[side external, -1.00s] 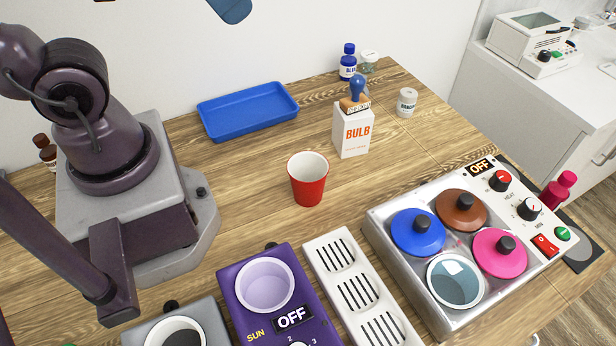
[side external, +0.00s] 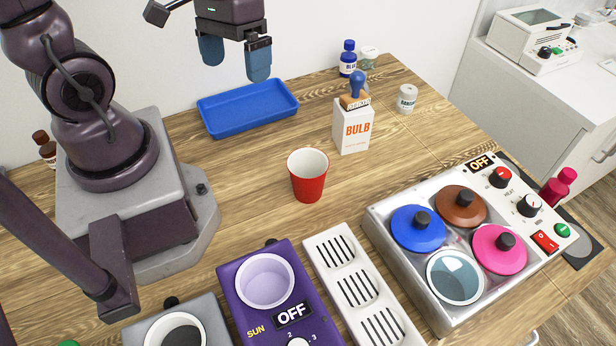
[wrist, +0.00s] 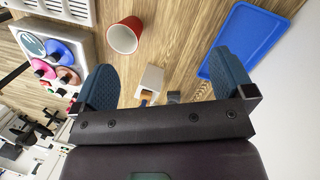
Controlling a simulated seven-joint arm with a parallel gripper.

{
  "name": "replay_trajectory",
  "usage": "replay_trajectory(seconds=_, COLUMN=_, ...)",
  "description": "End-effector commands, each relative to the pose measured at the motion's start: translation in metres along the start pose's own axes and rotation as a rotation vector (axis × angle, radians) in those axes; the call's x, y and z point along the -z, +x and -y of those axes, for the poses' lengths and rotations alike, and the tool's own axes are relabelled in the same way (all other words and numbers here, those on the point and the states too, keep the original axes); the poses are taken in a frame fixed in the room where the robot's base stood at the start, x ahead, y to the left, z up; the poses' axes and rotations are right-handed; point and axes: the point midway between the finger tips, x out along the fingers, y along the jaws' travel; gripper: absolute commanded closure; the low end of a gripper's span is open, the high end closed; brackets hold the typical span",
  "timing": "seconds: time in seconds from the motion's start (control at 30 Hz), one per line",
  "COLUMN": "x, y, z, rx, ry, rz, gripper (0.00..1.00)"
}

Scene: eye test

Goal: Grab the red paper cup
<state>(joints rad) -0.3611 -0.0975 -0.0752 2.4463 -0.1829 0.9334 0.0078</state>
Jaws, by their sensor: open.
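The red paper cup (side external: 309,178) stands upright on the wooden table near the middle of the side view, its white inside open to the top. It also shows in the wrist view (wrist: 123,38), near the top, beyond my fingers. My gripper (side external: 234,62) is high above the table, over the back edge of the blue tray, up and left of the cup. Its two blue fingers are wide apart with nothing between them. In the wrist view my gripper (wrist: 168,80) spans the middle, clear of the cup.
A blue tray (side external: 250,122) lies behind the cup. A white BULB box (side external: 352,138) with a stamp on top stands behind it to the right. A purple device (side external: 240,305), a slotted white rack (side external: 358,288) and a water bath (side external: 385,255) with coloured lids are in front.

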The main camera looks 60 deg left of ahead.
Motion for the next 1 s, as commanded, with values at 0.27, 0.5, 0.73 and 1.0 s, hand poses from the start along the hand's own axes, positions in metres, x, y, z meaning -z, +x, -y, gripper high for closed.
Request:
replay_trajectory(seconds=0.27, x=-0.005, y=0.075, z=-0.004, rx=-0.271, ry=-0.359, rz=0.444, gripper=0.0)
replay_trajectory(seconds=0.5, x=-0.005, y=0.121, z=-0.029, rx=-0.602, ry=-0.696, rz=0.783, gripper=0.0)
replay_trajectory(seconds=0.73, x=0.016, y=0.145, z=-0.059, rx=-0.958, ry=-1.014, rz=1.022, gripper=0.0)
replay_trajectory(seconds=1.0, x=0.052, y=0.142, z=-0.07, rx=-1.155, ry=-1.146, rz=1.027, gripper=0.0)
